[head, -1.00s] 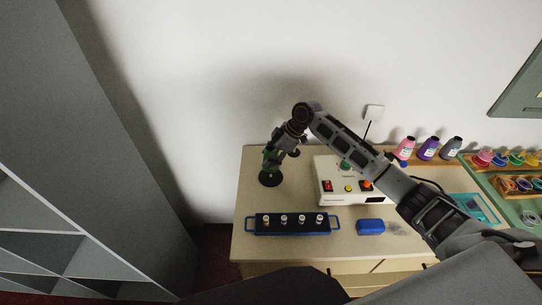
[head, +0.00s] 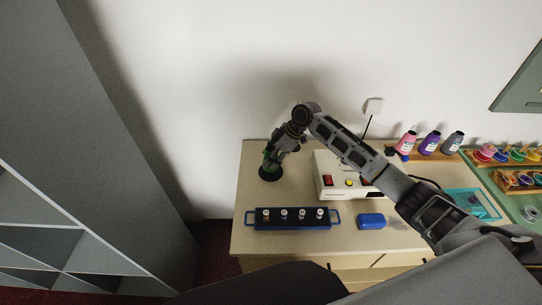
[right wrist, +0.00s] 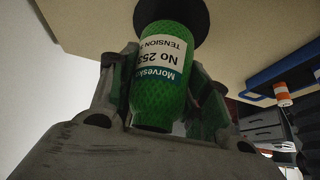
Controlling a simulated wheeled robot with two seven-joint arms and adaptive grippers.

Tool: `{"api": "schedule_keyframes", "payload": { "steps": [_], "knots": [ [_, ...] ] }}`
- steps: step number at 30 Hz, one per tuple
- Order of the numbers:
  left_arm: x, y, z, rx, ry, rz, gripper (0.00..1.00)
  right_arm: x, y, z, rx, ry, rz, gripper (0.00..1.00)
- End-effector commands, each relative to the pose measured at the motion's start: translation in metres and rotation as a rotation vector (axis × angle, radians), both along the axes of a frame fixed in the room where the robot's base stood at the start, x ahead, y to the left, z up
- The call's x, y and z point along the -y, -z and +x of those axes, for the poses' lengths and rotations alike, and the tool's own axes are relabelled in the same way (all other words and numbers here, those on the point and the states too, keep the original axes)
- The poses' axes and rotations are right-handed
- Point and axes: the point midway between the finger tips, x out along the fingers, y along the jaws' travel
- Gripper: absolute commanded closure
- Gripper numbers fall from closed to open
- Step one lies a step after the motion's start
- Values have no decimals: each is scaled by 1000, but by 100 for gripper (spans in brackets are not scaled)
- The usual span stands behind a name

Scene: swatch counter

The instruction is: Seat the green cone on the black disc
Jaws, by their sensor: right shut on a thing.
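The green cone (right wrist: 160,100) carries a white and teal label and fills the middle of the right wrist view. My right gripper (head: 271,157) is shut on it, with one finger on each side. The black disc (right wrist: 178,14) lies just beyond the cone's far end. In the head view, the disc (head: 270,174) is at the counter's back left, and only a bit of green shows above it beside the fingers. I cannot tell whether the cone touches the disc. My left gripper is not in view.
A blue tray with several pegs (head: 292,226) stands at the front of the counter (head: 248,190). A white control box (head: 328,170) is right of the disc, partly under my right arm. A blue block (head: 371,220) lies right of the tray.

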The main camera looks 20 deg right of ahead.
Motion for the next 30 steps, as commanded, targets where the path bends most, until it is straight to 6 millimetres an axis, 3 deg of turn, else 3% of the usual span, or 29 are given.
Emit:
{"api": "schedule_keyframes", "payload": {
  "steps": [13, 30],
  "knots": [
    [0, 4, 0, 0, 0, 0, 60, 0, 12, 0, 0, 0, 1, 79],
    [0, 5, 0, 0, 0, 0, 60, 0, 13, 0, 1, 0, 1, 79]
  ]
}}
